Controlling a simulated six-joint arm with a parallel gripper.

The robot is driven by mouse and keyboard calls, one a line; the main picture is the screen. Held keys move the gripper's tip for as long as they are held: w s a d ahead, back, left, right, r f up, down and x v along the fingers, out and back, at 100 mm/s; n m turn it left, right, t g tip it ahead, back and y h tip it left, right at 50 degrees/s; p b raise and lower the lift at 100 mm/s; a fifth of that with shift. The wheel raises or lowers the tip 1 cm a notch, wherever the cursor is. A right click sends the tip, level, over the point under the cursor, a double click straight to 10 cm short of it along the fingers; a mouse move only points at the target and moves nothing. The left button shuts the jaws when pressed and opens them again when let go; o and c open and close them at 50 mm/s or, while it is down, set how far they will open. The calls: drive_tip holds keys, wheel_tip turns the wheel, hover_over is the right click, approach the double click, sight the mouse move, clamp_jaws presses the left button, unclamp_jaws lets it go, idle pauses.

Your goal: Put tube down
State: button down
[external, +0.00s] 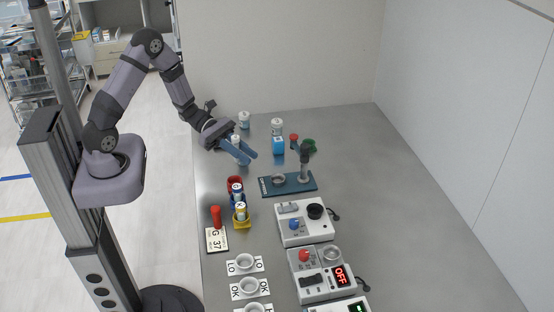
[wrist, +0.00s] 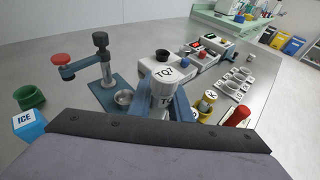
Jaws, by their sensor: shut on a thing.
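My gripper (external: 243,153) is shut on a white-capped tube (wrist: 163,90) and holds it above the back left part of the table. The tube's label, partly hidden by the blue fingers, seems to read TQ7. In the external view the tube (external: 236,141) shows as a small white top by the fingers. Coloured holders stand in front of the gripper: a red one (external: 234,181), a blue one with a capped tube (external: 237,188), and a yellow one with a tube (external: 240,211) marked K.
A blue stand with a post (external: 303,165) and metal cup is right of the gripper. Boxes with knobs (external: 303,224) and labelled rings (external: 245,262) lie in front. The table's right side is clear.

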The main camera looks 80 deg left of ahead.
drive_tip(key=w+r+n+t+y+p, duration=0.15)
drive_tip(key=w+r, duration=0.25)
drive_tip(key=w, duration=0.8)
drive_tip(key=w+r+n+t+y+p, duration=0.1)
drive_tip(key=w+r+n+y, duration=0.2)
drive_tip(key=w, duration=1)
drive_tip(key=w+d+f+m+g+h+b, duration=0.15)
drive_tip(key=w+d+b, duration=0.35)
drive_tip(key=d, duration=0.8)
drive_tip(key=w+d+f+m+h+b, duration=0.1)
drive_tip(key=w+d+f+b, duration=0.15)
drive_tip(key=d+b, duration=0.75)
drive_tip(key=s+d+f+m+h+b, duration=0.1)
drive_tip(key=s+d+f+m+h, duration=0.15)
drive_tip(key=d, duration=1.45)
drive_tip(key=shift+n+g+y, duration=0.35)
drive_tip(key=shift+g, duration=0.05)
drive_tip(key=shift+a+f+b, duration=0.15)
drive_tip(key=shift+f+b, duration=0.35)
drive_tip(key=shift+f, duration=2.1)
drive_tip(key=shift+a+f+b, duration=0.15)
drive_tip(key=shift+f+b, duration=0.35)
drive_tip(key=shift+f, duration=2.1)
drive_tip(key=shift+f, duration=0.2)
